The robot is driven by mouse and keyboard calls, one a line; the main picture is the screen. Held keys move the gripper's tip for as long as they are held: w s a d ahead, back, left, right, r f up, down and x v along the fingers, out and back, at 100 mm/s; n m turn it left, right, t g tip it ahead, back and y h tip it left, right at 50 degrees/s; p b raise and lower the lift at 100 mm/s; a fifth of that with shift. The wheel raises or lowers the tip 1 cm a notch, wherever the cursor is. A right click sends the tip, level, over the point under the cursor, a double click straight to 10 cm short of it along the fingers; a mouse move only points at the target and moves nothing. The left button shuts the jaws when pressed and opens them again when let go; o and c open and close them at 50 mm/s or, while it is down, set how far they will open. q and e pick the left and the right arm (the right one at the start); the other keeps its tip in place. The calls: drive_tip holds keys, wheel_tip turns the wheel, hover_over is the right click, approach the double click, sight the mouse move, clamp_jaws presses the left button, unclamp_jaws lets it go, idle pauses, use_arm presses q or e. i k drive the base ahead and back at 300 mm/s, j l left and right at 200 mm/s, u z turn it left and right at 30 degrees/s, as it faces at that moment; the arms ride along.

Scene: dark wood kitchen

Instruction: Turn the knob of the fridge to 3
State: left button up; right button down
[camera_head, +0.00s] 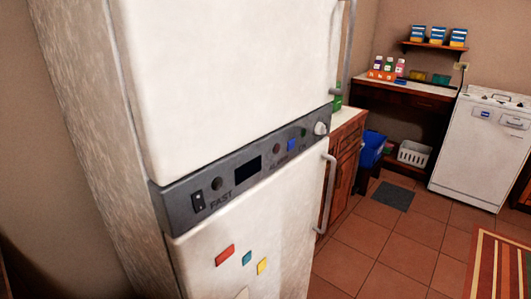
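The white fridge (240,85) fills the left and middle of the head view, turned at an angle. A grey control panel (180,207) runs between its upper and lower doors. A round white knob (320,128) sits at the panel's right end. Its number marks are too small to read, so its setting cannot be told. The panel also carries a dark switch (198,201), a dark round button (217,184), a black display (248,169) and small coloured parts. Neither of my grippers is in view.
Door handles (328,195) stick out at the fridge's right edge. A wooden cabinet (343,172) stands beyond it. A white appliance (480,150), a blue bin (372,148) and a white basket (415,154) are farther back. The tiled floor (385,240) at right is mostly clear, with a striped rug (500,268).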

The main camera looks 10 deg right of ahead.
sight(321, 128)
drive_tip(key=l+z, duration=0.15)
drive_tip(key=z, duration=0.2)
drive_tip(key=l+z, duration=0.1)
drive_tip(key=z, duration=0.3)
